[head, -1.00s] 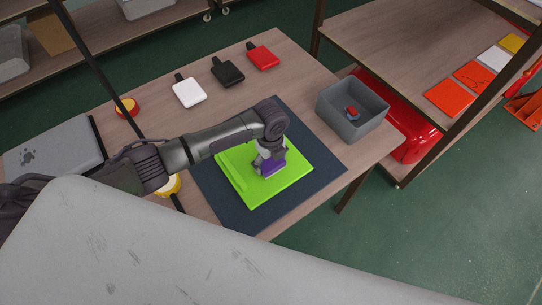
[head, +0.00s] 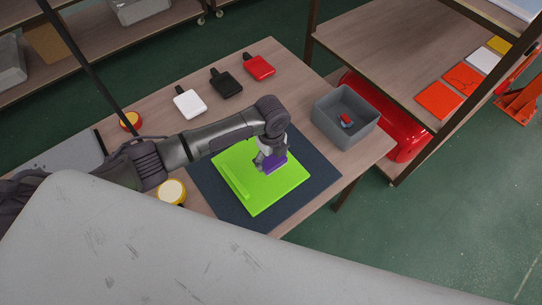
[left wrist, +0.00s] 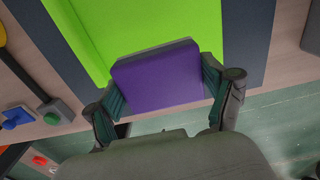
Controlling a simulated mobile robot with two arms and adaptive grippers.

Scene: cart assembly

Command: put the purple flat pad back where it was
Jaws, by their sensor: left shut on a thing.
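The purple flat pad (head: 275,163) is in my left gripper (head: 266,160). In the left wrist view the pad (left wrist: 160,78) sits flat between the two fingers of my left gripper (left wrist: 163,95), one finger at each side. The pad is over the lime green board (head: 262,196), near its far right edge in the head view; I cannot tell whether it touches the board. The board lies on a dark blue mat (head: 318,165) on the wooden table. My right gripper is not in view.
White (head: 188,103), black (head: 226,81) and red (head: 259,67) items with dark handles lie along the table's back. A grey bin (head: 333,129) with small parts stands at the right. A yellow-and-white round item (head: 172,191) is left of the mat. A shelf (head: 395,55) stands beyond.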

